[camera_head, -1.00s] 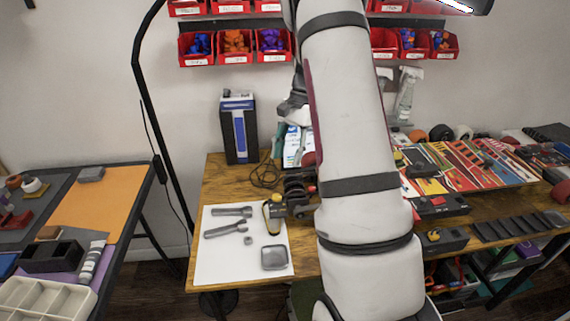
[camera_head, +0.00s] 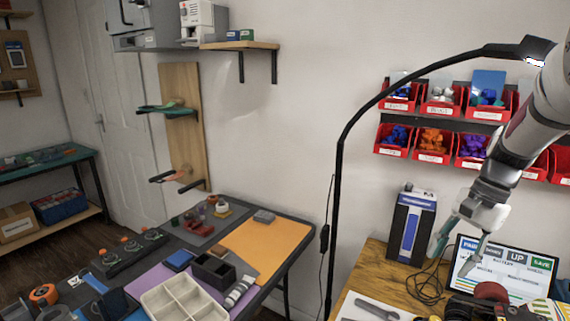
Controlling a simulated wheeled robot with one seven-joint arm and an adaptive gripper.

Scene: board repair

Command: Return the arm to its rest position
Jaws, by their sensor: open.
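My arm (camera_head: 535,120) comes in from the right edge of the head view and reaches down and to the left. My gripper (camera_head: 455,252) hangs over the wooden workbench (camera_head: 376,272), in front of a lit laptop-like screen (camera_head: 508,268). Its two pale fingers are spread apart and nothing shows between them. Whether a fingertip touches the screen or only overlaps it in the picture, I cannot tell. The lower links of the arm are out of view.
A black-and-blue box (camera_head: 410,228) stands left of my gripper. Red bins (camera_head: 432,143) hang on the wall behind the arm. A black lamp pole (camera_head: 336,200) rises between the workbench and a side table (camera_head: 292,258) holding trays. A white mat (camera_head: 352,309) shows at the bottom.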

